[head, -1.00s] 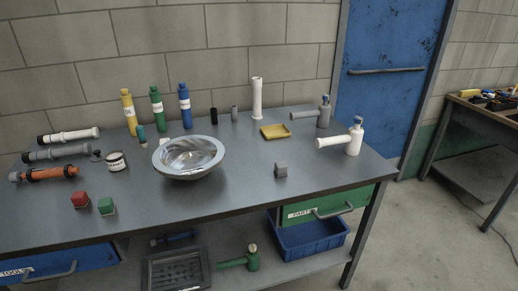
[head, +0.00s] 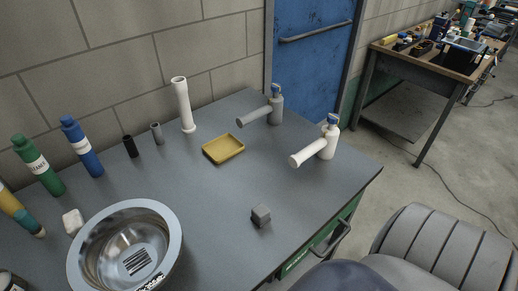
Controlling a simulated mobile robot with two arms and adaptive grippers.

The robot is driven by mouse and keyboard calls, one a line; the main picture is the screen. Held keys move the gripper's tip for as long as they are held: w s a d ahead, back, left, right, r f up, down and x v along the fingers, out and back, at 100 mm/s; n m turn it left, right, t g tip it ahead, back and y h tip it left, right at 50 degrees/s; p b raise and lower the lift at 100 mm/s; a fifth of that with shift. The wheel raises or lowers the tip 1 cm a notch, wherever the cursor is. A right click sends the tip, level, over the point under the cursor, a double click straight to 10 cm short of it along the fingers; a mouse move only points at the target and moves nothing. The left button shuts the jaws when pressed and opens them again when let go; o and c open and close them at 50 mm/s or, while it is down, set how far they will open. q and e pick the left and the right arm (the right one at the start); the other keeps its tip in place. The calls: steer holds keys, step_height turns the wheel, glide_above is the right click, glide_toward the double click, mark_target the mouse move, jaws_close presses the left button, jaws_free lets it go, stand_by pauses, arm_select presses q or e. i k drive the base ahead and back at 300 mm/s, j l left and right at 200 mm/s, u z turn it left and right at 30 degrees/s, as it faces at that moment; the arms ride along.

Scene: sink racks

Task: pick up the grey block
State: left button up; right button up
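The grey block (head: 261,215) is a small dark grey cube on the blue-grey worktop (head: 215,205), near its front edge and right of the steel basin. The worktop around it is clear and nothing touches it. Neither of my grippers is in view.
A steel basin (head: 88,262) stands at the lower left. A yellow tray (head: 223,149), a white upright pipe (head: 183,106), a grey tap (head: 268,110) and a white tap (head: 318,150) stand behind the block. Blue (head: 82,147) and green (head: 39,166) bottles stand at left. A drawer handle (head: 332,240) juts out in front.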

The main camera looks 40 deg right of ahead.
mark_target(261, 215)
steer(key=z, duration=1.25)
